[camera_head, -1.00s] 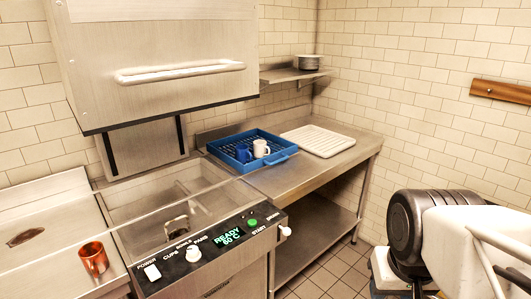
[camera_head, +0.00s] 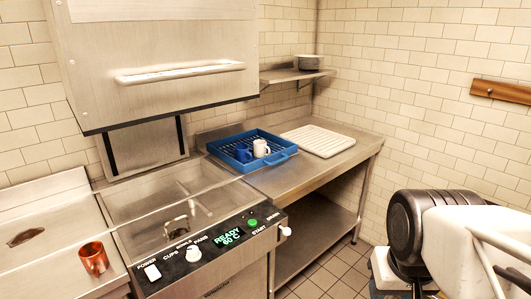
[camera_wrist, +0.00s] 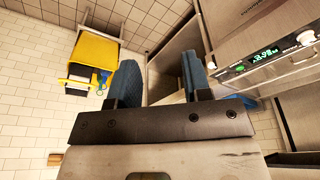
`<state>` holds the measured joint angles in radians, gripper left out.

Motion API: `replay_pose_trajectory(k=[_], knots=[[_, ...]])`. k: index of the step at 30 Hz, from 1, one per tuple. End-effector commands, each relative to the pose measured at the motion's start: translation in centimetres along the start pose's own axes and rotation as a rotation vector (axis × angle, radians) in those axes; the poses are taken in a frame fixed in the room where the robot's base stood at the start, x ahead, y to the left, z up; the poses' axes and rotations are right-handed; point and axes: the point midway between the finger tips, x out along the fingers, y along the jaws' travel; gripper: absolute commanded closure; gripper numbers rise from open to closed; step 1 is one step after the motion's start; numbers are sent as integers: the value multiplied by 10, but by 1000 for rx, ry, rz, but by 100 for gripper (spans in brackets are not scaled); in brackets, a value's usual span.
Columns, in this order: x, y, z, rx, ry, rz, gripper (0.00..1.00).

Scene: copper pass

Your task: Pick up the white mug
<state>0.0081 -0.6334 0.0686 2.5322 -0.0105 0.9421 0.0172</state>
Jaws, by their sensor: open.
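The white mug (camera_head: 261,148) stands in the blue rack (camera_head: 286,157) on the steel counter, in the head view. A blue mug (camera_head: 242,153) stands close to its left in the same rack. My gripper shows in the wrist view (camera_wrist: 158,82) with its two blue-padded fingers apart and nothing between them. It is away from the white mug, which I cannot make out in the wrist view. A small blue patch beside the right finger may be part of the rack.
A white draining tray (camera_head: 318,140) lies right of the rack. The dishwasher hood (camera_head: 170,45) is raised left of it, above the control panel (camera_head: 210,250). A copper mug (camera_head: 93,258) stands at far left. A yellow cart (camera_wrist: 92,60) shows in the wrist view.

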Motion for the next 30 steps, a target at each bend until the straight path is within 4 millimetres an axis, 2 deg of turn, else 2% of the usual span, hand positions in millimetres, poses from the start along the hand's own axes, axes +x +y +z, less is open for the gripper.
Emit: replay_pose_trajectory(k=[1, 10, 22, 26, 30], knots=[[0, 0, 0, 0, 0, 0, 47], [0, 0, 0, 0, 0, 0, 1], [-2, -1, -6, 11, -2, -6, 0], [-6, -4, -19, 39, -6, -21, 0], [-12, -10, -43, 87, -15, -48, 0]])
